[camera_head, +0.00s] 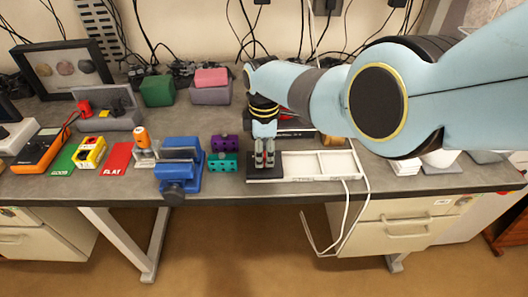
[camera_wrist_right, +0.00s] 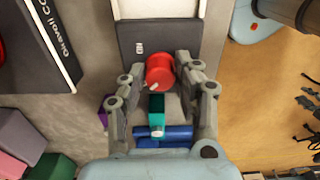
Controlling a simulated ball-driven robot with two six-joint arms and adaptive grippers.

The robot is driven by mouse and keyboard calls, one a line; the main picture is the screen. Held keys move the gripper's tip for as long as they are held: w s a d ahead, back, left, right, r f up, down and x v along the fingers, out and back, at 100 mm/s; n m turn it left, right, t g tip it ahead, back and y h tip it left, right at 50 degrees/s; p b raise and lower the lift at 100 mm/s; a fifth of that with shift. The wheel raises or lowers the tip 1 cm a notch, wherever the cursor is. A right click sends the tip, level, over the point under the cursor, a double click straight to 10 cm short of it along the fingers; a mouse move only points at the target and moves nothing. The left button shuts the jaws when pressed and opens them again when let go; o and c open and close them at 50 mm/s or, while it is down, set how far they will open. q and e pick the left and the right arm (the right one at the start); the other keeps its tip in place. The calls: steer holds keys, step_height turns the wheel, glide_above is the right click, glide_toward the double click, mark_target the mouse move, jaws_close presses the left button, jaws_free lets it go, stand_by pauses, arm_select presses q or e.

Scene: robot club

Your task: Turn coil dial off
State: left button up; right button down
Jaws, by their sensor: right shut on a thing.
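A red round dial (camera_wrist_right: 160,70) with a short white pointer mark sits on a dark panel (camera_wrist_right: 158,35) with a small white label in the right wrist view. The pointer mark shows on the dial's lower edge. My right gripper (camera_wrist_right: 161,66) is shut on the dial, one finger on each side. In the head view my right gripper (camera_head: 264,158) points down over the dark panel (camera_head: 265,174) at the left end of a white-framed unit (camera_head: 320,165); the dial is hidden there. My left gripper is not in view.
Left of the panel stand teal (camera_head: 222,162) and purple (camera_head: 226,142) blocks and a blue vise (camera_head: 182,166). A white cable (camera_head: 349,215) hangs off the front edge. Red (camera_head: 117,157) and green (camera_head: 64,158) mats lie farther left.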

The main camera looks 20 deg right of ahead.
mark_target(264, 154)
steer(key=c, duration=1)
jaws_free()
steer(key=shift+o, duration=0.2)
step_height(264, 154, up, 12)
